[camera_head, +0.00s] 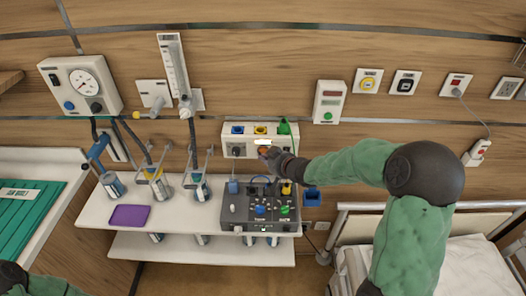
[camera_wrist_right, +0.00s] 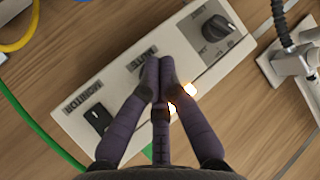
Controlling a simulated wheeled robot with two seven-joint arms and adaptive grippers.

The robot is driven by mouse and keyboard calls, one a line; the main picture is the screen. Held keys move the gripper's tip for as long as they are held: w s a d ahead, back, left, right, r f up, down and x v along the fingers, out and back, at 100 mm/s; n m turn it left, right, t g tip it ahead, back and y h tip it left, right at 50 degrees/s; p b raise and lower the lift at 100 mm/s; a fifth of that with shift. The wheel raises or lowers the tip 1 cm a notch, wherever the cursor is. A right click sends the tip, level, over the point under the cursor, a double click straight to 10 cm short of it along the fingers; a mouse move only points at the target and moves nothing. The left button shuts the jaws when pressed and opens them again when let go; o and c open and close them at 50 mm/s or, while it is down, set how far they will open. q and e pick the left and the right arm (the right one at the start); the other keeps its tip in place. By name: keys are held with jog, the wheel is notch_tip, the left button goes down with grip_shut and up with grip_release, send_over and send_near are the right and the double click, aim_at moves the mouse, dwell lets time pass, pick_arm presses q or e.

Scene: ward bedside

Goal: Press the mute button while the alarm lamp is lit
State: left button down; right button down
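A white wall panel (camera_head: 232,148) carries the controls. In the wrist view the panel (camera_wrist_right: 75,122) shows labels reading "MUTE" (camera_wrist_right: 141,58) and "MONITOR" (camera_wrist_right: 84,95), a black rocker switch (camera_wrist_right: 98,118) and a dark knob (camera_wrist_right: 217,27). The alarm lamp (camera_wrist_right: 190,89) glows orange-white, partly hidden behind my fingers. My right gripper (camera_head: 268,151) is at the panel's front; in the wrist view its dark purple fingers (camera_wrist_right: 161,66) are drawn together, empty, beside the "MUTE" label. The mute button is hidden behind them, so contact cannot be told.
Below the panel, a grey control box (camera_head: 236,212) with coloured knobs stands on a white shelf (camera_head: 190,222), beside a purple tray (camera_head: 129,216). A gauge unit (camera_head: 80,86) is on the wall at left. A bed (camera_head: 460,270) is at lower right.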

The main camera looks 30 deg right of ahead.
jog(key=shift+w, duration=0.1)
dwell(0.5)
jog(key=shift+w+d+p, duration=0.25)
jog(key=shift+p, duration=0.1)
jog(key=shift+w+d, duration=0.15)
jog(key=shift+w, duration=0.1)
dwell(0.6)
dwell(0.4)
jog(key=shift+s+a, duration=0.4)
jog(key=shift+s, duration=0.2)
jog(key=shift+s, duration=0.1)
jog(key=s+a, duration=0.1)
jog(key=s, duration=0.1)
jog(key=s+a+b, duration=0.1)
jog(key=s, duration=0.1)
jog(key=shift+a, duration=0.3)
dwell(0.7)
